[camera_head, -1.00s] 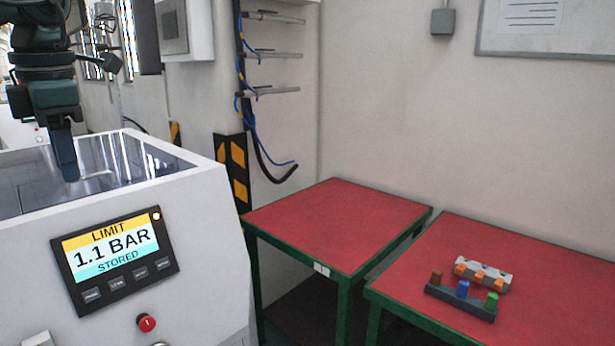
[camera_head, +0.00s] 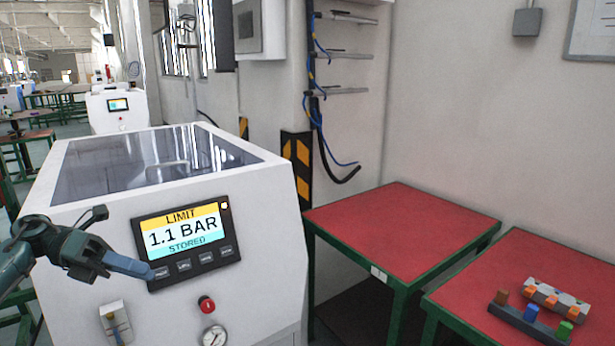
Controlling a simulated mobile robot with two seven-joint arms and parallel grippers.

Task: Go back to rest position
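My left gripper (camera_head: 148,272) comes in from the left edge, in front of the white machine (camera_head: 265,240). Its blue-grey fingers show as one piece with no gap, pointing right, and hold nothing. The fingertips appear beside the lower left corner of the display panel (camera_head: 188,242), near its leftmost button; I cannot tell whether they touch. The panel reads LIMIT, 1.1 BAR, STORED. My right gripper is out of view.
Below the panel are a red button (camera_head: 207,305), a gauge (camera_head: 215,336) and a small lever (camera_head: 115,322). A red-topped table (camera_head: 400,235) stands to the right. Another red table (camera_head: 480,285) holds a block with coloured pegs (camera_head: 530,318) and a grey-orange part (camera_head: 555,299).

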